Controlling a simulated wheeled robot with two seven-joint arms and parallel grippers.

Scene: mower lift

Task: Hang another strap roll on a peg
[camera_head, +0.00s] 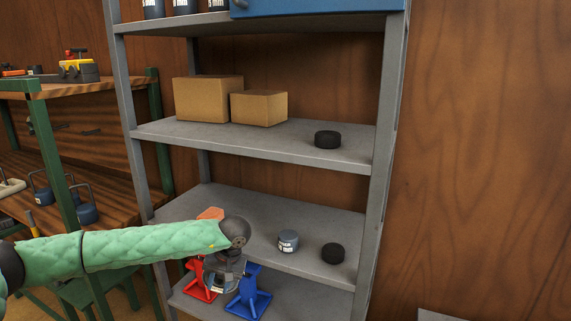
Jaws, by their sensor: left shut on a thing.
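My left gripper (220,283) hangs below its wrist at the front of the lower shelves. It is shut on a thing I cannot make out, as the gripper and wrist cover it. A black round roll (327,139) lies flat on the middle shelf, right of the boxes. Another black roll (333,253) lies on the shelf below. I cannot tell whether these are strap rolls. An orange piece (210,213) shows just behind my left forearm, partly hidden. No peg is visible. My right gripper is not in view.
Grey shelving (265,149) holds two cardboard boxes (208,99) (259,108). A grey labelled weight (288,241) stands on the lower shelf. Red (201,281) and blue (249,294) stands are on the bottom shelf. A green-framed workbench (55,150) is at left. Bare wooden wall is at right.

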